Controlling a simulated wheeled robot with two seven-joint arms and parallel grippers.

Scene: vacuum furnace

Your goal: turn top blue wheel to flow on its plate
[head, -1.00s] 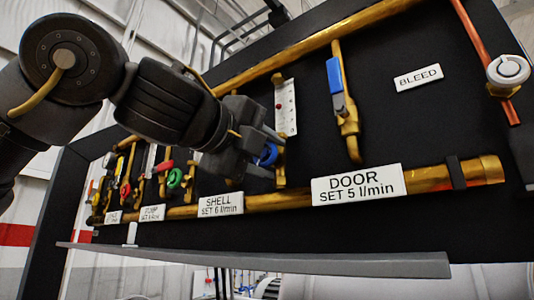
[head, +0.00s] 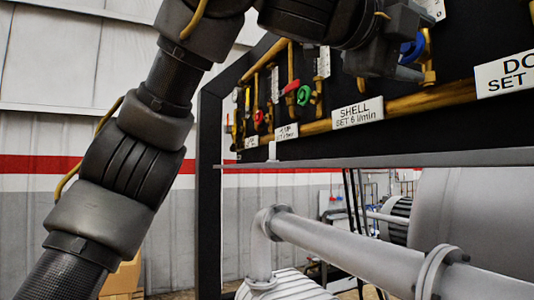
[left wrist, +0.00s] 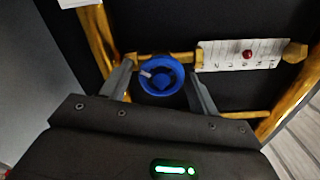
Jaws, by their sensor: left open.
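In the head view the blue wheel (head: 413,48) shows at the upper right, partly hidden by my left gripper (head: 405,55). In the left wrist view my left gripper (left wrist: 162,85) is open, with one finger on each side of the wheel. I cannot tell whether the fingers touch it. My right gripper is not in view.
Signs for SHELL (head: 358,113) and DOOR (head: 508,72) hang along the brass pipe. Green (head: 304,95) and red (head: 291,88) wheels are on the panel to the left. A grey ledge (head: 360,162) runs below, above a large grey pipe (head: 345,250).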

